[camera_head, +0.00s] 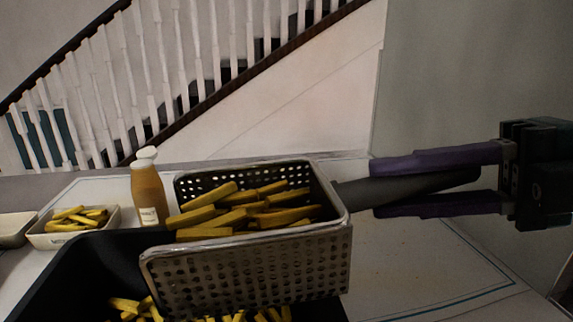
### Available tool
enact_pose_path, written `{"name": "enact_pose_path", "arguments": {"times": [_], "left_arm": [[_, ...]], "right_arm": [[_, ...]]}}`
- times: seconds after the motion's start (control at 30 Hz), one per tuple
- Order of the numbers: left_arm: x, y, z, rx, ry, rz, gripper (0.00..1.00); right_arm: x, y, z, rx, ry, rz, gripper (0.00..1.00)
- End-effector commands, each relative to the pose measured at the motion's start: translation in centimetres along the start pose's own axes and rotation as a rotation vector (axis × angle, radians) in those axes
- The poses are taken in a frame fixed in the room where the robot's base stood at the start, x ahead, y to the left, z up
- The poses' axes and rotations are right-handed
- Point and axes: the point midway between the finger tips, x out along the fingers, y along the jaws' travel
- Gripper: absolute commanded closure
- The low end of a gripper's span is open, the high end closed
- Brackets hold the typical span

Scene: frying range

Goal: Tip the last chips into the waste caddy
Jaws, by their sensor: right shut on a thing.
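A perforated metal fry basket (255,272) with several yellow chips (250,212) in it is at the middle of the head view. My right gripper (385,188) comes in from the right and is shut on the basket's dark handle (355,190). The basket is held over a large black container (85,268), and it looks tilted toward the left. More chips (130,305) lie in the black container below the basket. I cannot tell for sure whether this container is the waste caddy. My left gripper is not in view.
A bottle (149,190) with a white cap and amber contents stands behind the basket. A small white tray (55,240) of chips sits at the left, with another pale dish (15,230) at the edge. The counter (445,270) at the right is clear.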

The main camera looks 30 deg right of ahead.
Motion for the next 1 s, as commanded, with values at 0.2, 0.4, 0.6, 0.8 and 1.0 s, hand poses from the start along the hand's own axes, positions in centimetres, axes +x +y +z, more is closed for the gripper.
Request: {"name": "enact_pose_path", "arguments": {"times": [0.2, 0.4, 0.6, 0.8, 1.0], "left_arm": [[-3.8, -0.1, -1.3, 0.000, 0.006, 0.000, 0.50], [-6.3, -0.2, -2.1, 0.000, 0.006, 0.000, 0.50], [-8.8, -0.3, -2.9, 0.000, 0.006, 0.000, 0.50], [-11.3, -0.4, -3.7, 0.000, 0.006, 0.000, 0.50], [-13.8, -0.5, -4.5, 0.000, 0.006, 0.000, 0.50]], "right_arm": [[0.3, 2.7, -0.6, -0.028, -0.013, -0.076, 1.00], [0.6, 4.2, -1.1, -0.056, -0.028, -0.145, 1.00], [1.0, 5.6, -1.5, -0.078, -0.041, -0.214, 1.00], [1.4, 7.0, -1.9, -0.103, -0.054, -0.282, 1.00], [1.8, 8.5, -2.3, -0.128, -0.069, -0.350, 1.00]]}}
